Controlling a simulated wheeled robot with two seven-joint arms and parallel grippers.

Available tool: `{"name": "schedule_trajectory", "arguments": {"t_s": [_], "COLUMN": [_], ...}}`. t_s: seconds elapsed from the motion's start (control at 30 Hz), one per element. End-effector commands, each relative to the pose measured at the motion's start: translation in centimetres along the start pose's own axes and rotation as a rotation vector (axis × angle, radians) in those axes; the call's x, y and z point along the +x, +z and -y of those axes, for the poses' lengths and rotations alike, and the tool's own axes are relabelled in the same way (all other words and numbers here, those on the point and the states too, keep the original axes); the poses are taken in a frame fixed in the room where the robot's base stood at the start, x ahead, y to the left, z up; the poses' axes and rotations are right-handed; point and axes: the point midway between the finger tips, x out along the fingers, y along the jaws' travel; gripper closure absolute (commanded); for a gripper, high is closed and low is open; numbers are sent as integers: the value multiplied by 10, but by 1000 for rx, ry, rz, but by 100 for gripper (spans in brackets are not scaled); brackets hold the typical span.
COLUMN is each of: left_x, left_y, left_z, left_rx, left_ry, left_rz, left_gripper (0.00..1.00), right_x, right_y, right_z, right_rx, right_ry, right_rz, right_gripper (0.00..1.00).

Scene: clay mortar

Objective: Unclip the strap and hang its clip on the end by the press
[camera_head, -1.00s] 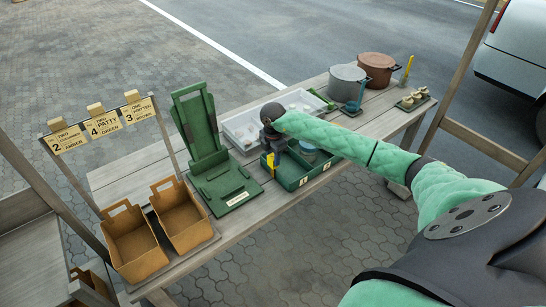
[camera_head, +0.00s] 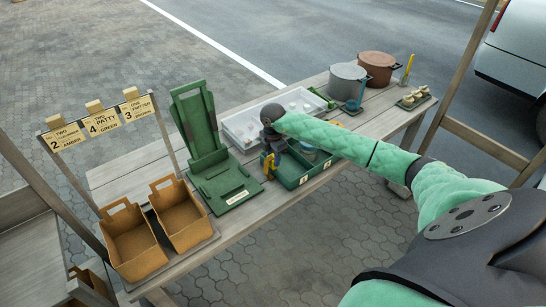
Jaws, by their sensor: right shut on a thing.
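My right gripper (camera_head: 271,148) points down at the left end of the green tray (camera_head: 300,178), beside the green press-like stand (camera_head: 205,135). It is shut on a small yellow piece (camera_head: 268,164), which looks like the strap's clip and hangs at the tray's left edge. My wrist hides most of the fingers and the hold. I cannot make out the strap itself. The green stand has an upright back and a flat, labelled base. My left gripper is not in view.
A white tray (camera_head: 239,130) with small items lies behind. A grey pot (camera_head: 347,81), a brown pot (camera_head: 376,67) and a small tray (camera_head: 413,103) stand at the far right. Two brown bins (camera_head: 136,252) are at the left, below numbered cards (camera_head: 101,122). Bare planks (camera_head: 120,180) show behind the bins.

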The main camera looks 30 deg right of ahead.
Motion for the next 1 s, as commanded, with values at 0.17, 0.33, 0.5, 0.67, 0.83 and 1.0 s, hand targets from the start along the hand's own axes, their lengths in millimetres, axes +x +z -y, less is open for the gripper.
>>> {"name": "schedule_trajectory", "arguments": {"t_s": [0.17, 0.33, 0.5, 0.67, 0.83, 1.0], "left_x": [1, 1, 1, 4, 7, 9], "left_y": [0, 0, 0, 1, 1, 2], "left_z": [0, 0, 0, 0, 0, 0], "left_rx": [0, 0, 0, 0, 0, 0], "left_ry": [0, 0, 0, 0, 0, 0], "left_rz": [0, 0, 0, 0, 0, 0], "left_gripper": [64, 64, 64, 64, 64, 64], "right_x": [2, 2, 2, 5, 9, 13], "right_y": [0, 0, 0, 0, 0, 0], "right_z": [0, 0, 0, 0, 0, 0], "right_rx": [0, 0, 0, 0, 0, 0], "right_ry": [0, 0, 0, 0, 0, 0], "right_rz": [0, 0, 0, 0, 0, 0], "right_gripper": [83, 83, 83, 83, 83, 83]}}
